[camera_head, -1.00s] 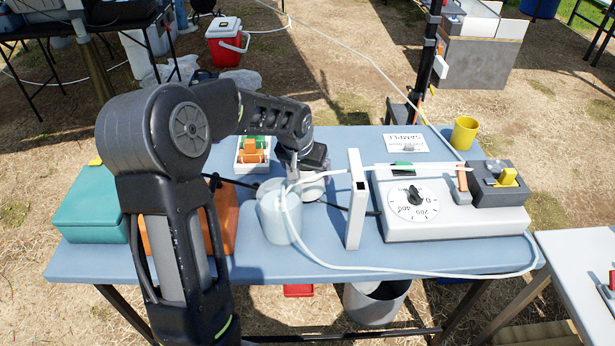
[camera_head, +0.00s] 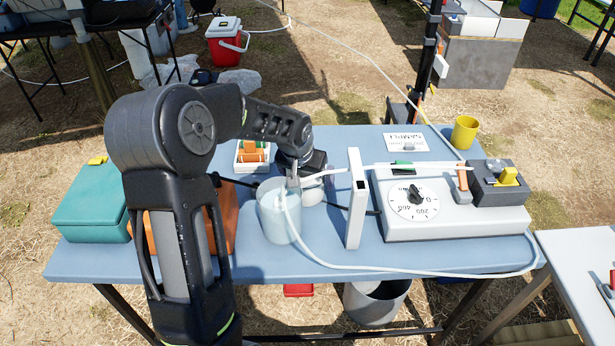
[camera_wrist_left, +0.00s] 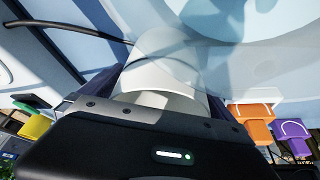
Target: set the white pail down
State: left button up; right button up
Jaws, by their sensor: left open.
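My left gripper (camera_head: 294,180) is low over the middle of the table, just behind a clear, bluish cylindrical vessel (camera_head: 280,222). In the left wrist view a white, round-walled vessel (camera_wrist_left: 165,72), which looks like the white pail, lies between my open jaws, one dark finger on each side. I cannot tell whether the fingers touch it. In the head view it is mostly hidden behind the clear vessel and my gripper, and its contact with the table cannot be seen. My right gripper is not in view.
An upright white panel (camera_head: 356,200) stands close to the right of the clear vessel. Beyond it are a grey dial unit (camera_head: 450,212) and a yellow cup (camera_head: 465,132). A white hose (camera_head: 420,270) loops along the front. A teal case (camera_head: 90,208) and an orange case (camera_head: 222,222) stand left.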

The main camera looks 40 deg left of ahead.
pick_arm(q)
jog(key=shift+r, duration=0.2)
jog(key=v, duration=1.2)
jog(key=shift+p, duration=0.3)
